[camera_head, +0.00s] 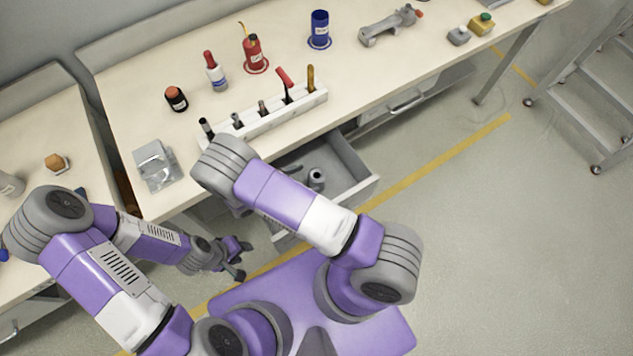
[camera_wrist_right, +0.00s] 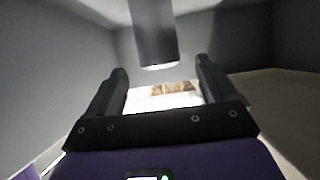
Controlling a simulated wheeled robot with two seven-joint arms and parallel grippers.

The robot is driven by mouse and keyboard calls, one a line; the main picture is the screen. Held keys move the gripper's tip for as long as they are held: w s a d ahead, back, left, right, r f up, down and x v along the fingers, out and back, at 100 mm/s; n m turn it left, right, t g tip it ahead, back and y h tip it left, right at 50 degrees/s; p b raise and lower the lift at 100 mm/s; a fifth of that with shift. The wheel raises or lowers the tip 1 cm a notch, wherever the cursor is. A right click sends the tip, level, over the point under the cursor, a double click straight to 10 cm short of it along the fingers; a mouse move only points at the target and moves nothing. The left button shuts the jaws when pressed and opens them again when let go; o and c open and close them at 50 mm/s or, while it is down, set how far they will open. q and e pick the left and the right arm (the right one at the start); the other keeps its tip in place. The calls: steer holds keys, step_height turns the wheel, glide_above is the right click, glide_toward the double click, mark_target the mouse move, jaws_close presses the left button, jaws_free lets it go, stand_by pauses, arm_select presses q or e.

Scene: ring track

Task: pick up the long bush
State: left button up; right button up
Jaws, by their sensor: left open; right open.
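In the right wrist view a plain grey cylinder (camera_wrist_right: 153,35), which looks like the long bush, comes in from the top edge, its pale end just beyond the gap between my fingers. My right gripper (camera_wrist_right: 160,78) is open and empty, with one finger on each side of that gap; in the head view my right arm hides it. My left gripper (camera_head: 242,260) is open and empty, left of the drawer.
Grey walls stand close around my right gripper. Open floor (camera_head: 500,230) lies to the right.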

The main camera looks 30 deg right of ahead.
mark_target(320, 175)
steer(key=b+x, duration=0.1)
steer(key=x, duration=0.6)
steer(key=shift+d, duration=0.2)
steer(key=shift+r, duration=0.1)
steer(key=c, duration=1.2)
steer(key=shift+o, duration=0.2)
